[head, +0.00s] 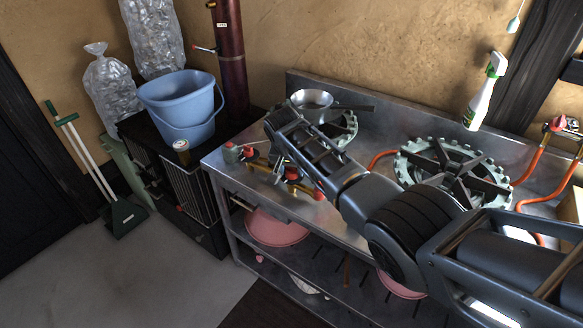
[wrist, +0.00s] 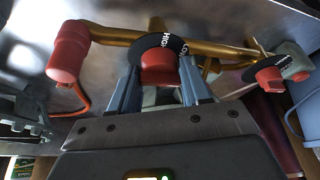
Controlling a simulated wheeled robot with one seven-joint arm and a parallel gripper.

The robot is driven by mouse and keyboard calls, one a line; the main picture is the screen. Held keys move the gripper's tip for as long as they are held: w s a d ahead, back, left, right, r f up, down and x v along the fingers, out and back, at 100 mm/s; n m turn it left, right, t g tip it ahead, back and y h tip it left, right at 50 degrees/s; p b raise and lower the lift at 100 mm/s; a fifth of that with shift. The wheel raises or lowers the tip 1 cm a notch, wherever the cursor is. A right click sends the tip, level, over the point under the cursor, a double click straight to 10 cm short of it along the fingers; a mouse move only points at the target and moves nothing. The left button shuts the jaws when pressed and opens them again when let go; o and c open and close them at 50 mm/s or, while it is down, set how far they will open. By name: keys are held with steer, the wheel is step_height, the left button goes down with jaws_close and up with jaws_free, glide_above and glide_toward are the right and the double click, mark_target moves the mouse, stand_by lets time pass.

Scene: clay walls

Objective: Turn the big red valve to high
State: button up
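The big red valve (wrist: 160,68) is a red knob on a black dial on a brass pipe. The dial's lettering reads HIGH near the top, with part of another word beside it. In the head view the valve (head: 292,173) is partly hidden by my gripper (head: 279,171). In the wrist view my gripper (wrist: 160,80) has one finger on each side of the knob, tips level with it. The fingers are apart with narrow gaps beside the knob; I see no clear grip on it.
A smaller red valve (wrist: 270,76) with a dial sits right of it in the wrist view, and a red cylinder (wrist: 68,55) left. The steel stove (head: 350,238) carries a pan (head: 312,100) and a large burner (head: 452,170). A blue bucket (head: 180,105) stands left.

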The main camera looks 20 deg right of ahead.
steer(key=c, duration=0.4)
